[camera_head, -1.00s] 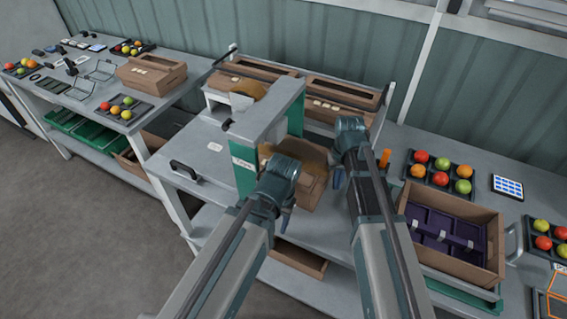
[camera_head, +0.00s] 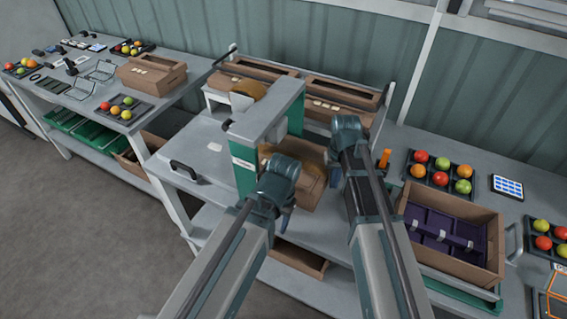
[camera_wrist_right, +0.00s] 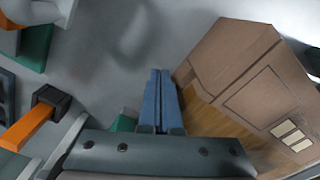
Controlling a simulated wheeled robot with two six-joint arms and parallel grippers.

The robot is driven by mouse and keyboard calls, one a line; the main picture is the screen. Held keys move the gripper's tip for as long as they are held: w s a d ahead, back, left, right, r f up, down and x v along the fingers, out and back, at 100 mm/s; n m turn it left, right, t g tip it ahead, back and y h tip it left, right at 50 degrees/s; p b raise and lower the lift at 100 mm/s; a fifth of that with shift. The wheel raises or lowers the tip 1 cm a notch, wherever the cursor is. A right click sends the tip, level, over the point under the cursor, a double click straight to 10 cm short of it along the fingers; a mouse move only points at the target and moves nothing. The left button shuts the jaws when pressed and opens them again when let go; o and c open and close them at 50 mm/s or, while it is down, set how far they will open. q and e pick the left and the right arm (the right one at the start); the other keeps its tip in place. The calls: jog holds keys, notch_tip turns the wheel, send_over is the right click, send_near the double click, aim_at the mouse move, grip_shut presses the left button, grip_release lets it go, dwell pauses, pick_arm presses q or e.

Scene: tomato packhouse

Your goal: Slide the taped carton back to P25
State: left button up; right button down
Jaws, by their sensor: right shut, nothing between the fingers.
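The brown carton (camera_head: 312,190) lies on the grey bench just right of the tape machine's arch (camera_head: 262,120), partly hidden behind my left wrist. In the right wrist view the carton (camera_wrist_right: 236,62) fills the right side, with a tan strip along it and pale labels. My right gripper (camera_head: 335,180) is shut and empty beside the carton's right side. Its blue fingers also show in the right wrist view (camera_wrist_right: 160,74), close to the carton's edge; contact cannot be told. My left gripper (camera_head: 286,221) is low in front of the carton; its jaws are too hidden to read.
An open carton with purple dividers (camera_head: 490,265) and a tray of tomatoes (camera_head: 416,178) stand to the right. An orange-handled item (camera_head: 384,158) stands near my right wrist. More cartons (camera_head: 345,100) sit on the rack behind. No P25 marking is legible.

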jog(key=shift+w+a, duration=0.85)
jog(key=shift+a, duration=1.15)
jog(key=shift+w+a, duration=0.8)
jog(key=shift+a, duration=1.15)
jog(key=shift+w+a, duration=0.85)
jog(key=shift+a, duration=1.15)
